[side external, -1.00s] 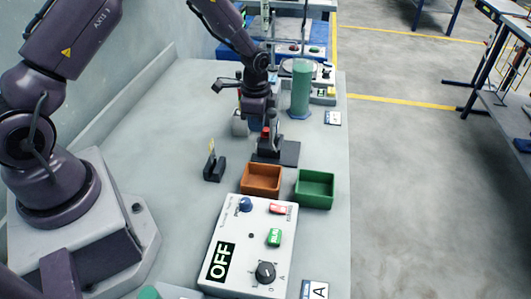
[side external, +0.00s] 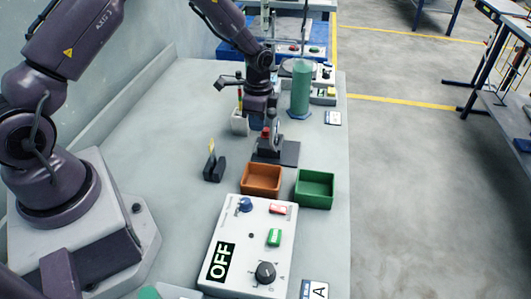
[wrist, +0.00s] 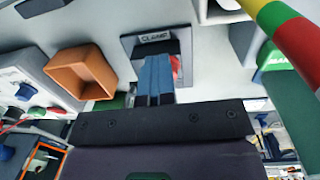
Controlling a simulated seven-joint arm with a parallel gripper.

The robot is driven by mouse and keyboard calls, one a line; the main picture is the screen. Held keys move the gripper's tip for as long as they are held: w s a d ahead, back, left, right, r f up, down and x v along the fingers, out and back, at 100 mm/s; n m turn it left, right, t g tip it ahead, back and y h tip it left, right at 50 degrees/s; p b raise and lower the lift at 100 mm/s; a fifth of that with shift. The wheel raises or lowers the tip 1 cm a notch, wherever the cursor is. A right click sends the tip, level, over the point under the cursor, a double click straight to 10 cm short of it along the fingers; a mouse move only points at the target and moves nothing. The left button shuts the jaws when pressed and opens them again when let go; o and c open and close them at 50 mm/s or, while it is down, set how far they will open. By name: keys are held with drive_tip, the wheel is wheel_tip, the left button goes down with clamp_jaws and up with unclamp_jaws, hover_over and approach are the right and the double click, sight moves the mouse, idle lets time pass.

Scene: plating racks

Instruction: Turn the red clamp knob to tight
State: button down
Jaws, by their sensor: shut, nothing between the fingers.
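The clamp (side external: 290,152) is a dark block on a dark base plate, standing on the bench behind two small trays. Its red knob (side external: 266,131) shows as a small red patch just under my gripper. In the wrist view the base plate carries the label CLAMP (wrist: 155,37), and the red knob (wrist: 175,66) shows at the right edge of my fingers. My gripper (wrist: 155,98) has its blue-grey fingers together, pointing at the clamp with nothing seen between them. The fingers hide most of the knob, so its turn position and any contact cannot be told.
An orange tray (side external: 261,192) and a green tray (side external: 314,203) lie in front of the clamp. A control box (side external: 225,225) reading OFF is nearer. A small black holder (side external: 214,170) stands left, a white cup (side external: 239,125) behind it. A green cylinder (side external: 301,90) stands behind right.

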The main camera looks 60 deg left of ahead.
drive_tip(key=shift+w+a+f+t, duration=0.4)
drive_tip(key=shift+a+f, duration=0.2)
drive_tip(key=shift+a, duration=0.2)
drive_tip(key=shift+s+a+r, duration=0.1)
drive_tip(key=shift+s+a, duration=0.1)
drive_tip(key=shift+s, duration=0.05)
drive_tip(key=r, duration=0.6)
drive_tip(key=shift+d, duration=0.3)
